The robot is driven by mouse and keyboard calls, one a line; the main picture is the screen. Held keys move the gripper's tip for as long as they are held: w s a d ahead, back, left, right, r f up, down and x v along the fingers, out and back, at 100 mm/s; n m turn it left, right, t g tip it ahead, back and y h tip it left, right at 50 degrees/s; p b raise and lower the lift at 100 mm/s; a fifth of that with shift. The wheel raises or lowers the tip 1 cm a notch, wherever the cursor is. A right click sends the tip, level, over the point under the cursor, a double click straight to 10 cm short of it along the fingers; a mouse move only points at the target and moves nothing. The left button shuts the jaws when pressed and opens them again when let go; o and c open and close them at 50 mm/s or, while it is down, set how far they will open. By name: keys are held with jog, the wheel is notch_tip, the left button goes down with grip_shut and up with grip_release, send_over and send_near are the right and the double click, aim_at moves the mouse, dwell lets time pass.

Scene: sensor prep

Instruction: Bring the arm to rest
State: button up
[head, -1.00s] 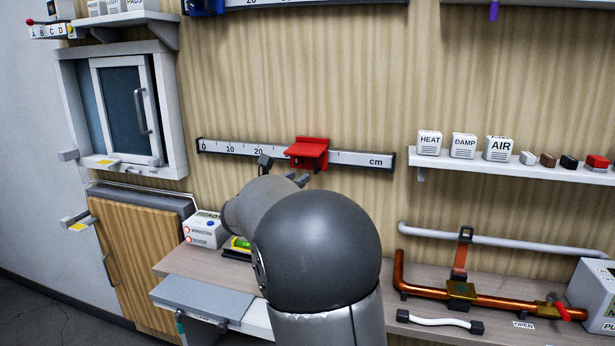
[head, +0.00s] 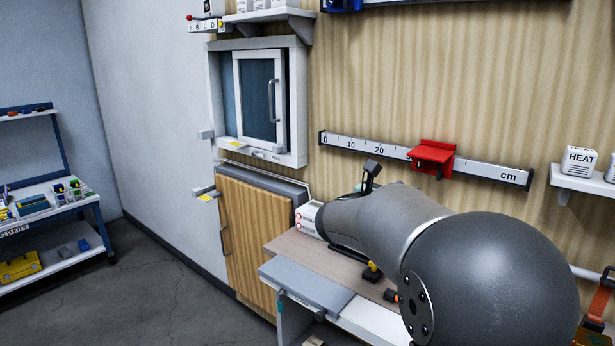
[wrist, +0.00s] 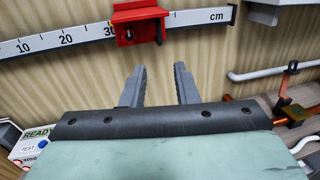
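My gripper (wrist: 160,88) shows in the wrist view with its two grey fingers apart and nothing between them. It points at the striped wood wall, below the red slider (wrist: 138,22) on the cm ruler (wrist: 70,36). In the head view my arm reaches in from the lower right, in front of the wall and above the bench (head: 300,249). The red slider (head: 432,158) and ruler (head: 490,174) are up and right of the arm's far end. The fingers are hidden behind my arm in the head view.
A white-framed window (head: 262,100) and a wooden cabinet door (head: 248,235) are at the left. A white box marked READY (wrist: 35,147) is at the wrist view's left; copper pipe (wrist: 298,112) is at the right. A shelf cart (head: 50,190) stands far left, with open floor between.

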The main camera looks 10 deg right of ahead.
jog(key=s+a+f+m+g+y+p, duration=0.1)
jog(key=s+a+f+m+g+y, duration=0.25)
jog(key=s+f+m, duration=0.35)
jog(key=s+a+f+m+g+y+p, duration=0.15)
jog(key=s+f+m+g+y, duration=0.3)
jog(key=s, duration=0.55)
jog(key=s+a+f+m+y, duration=0.4)
jog(key=s+a+f+m, duration=0.1)
jog(key=s+a+m, duration=0.1)
jog(key=s+a+f+m+y, duration=0.4)
jog(key=s+a+f+m, duration=0.1)
jog(key=s+a, duration=0.3)
jog(key=shift+a+m, duration=0.45)
jog(key=shift+a, duration=0.2)
jog(key=shift+f, duration=0.1)
